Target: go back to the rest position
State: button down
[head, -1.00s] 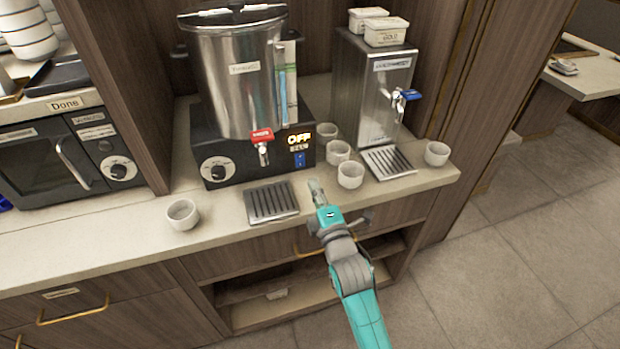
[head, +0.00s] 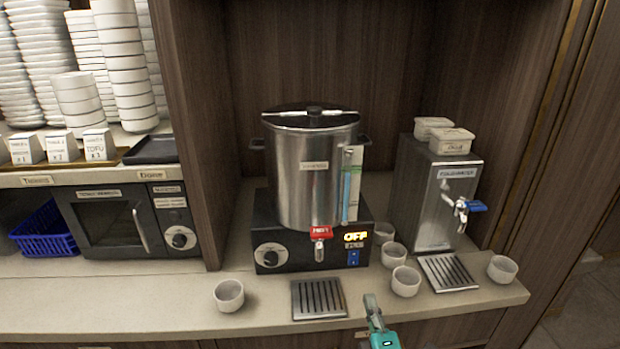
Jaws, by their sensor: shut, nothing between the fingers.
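My gripper (head: 370,302) shows at the bottom of the head view, just in front of the counter's front edge, right of the left drip tray. Its fingers are shut and hold nothing. The teal part of my arm shows just below it; the rest of the arm is out of the picture.
Small white cups stand on the counter (head: 150,306): one at left (head: 229,295), several near the middle, one at right (head: 502,268). Behind are a steel urn (head: 300,190) reading OFF and a steel dispenser (head: 435,200). Drip trays (head: 319,299) (head: 447,272) lie in front.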

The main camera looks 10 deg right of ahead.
jog(key=s+f+m+g, duration=0.1)
jog(key=s+f+m, duration=0.35)
jog(key=s, duration=0.65)
jog(key=s+f+m+g, duration=0.1)
jog(key=s+f+m, duration=0.2)
jog(key=s+f, duration=0.5)
jog(key=s+r+m+g, duration=0.1)
jog(key=s+r+m, duration=0.1)
jog(key=s, duration=0.6)
jog(key=s+r+m, duration=0.1)
jog(key=s+m, duration=0.4)
jog(key=s, duration=0.3)
jog(key=s+r+m+g, duration=0.1)
jog(key=s+r+m, duration=0.1)
jog(key=s, duration=0.7)
jog(key=shift+d+r+m+g, duration=0.25)
jog(key=shift+r+m+g, duration=0.05)
jog(key=shift+m, duration=0.35)
